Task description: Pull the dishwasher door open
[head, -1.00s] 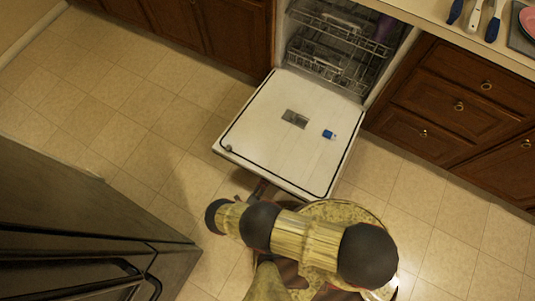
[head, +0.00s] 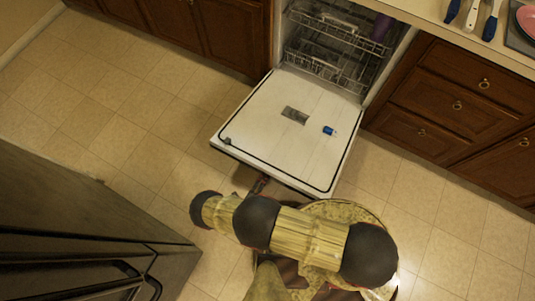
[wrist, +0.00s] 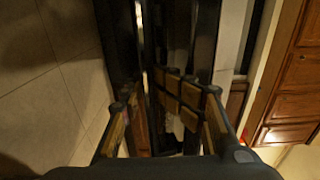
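The dishwasher door (head: 275,145) is swung far down, lying close to level with its white inner side up. Its outer edge points toward me. The dishwasher's inside (head: 330,50) with its racks is in plain view. My gripper (head: 259,186) is at the door's outer edge, mostly hidden beneath it and behind my arm. In the wrist view, my gripper's fingers (wrist: 167,105) stand apart, close to a dark, shiny surface with long bars. I cannot tell from this view whether they touch the door or its handle.
Wooden drawers (head: 455,105) stand right of the dishwasher and wooden cabinets (head: 225,35) left of it. A dark appliance (head: 80,220) fills the lower left. Utensils (head: 472,14) and a pink plate (head: 527,20) lie on the counter. Tiled floor (head: 120,115) is clear on the left.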

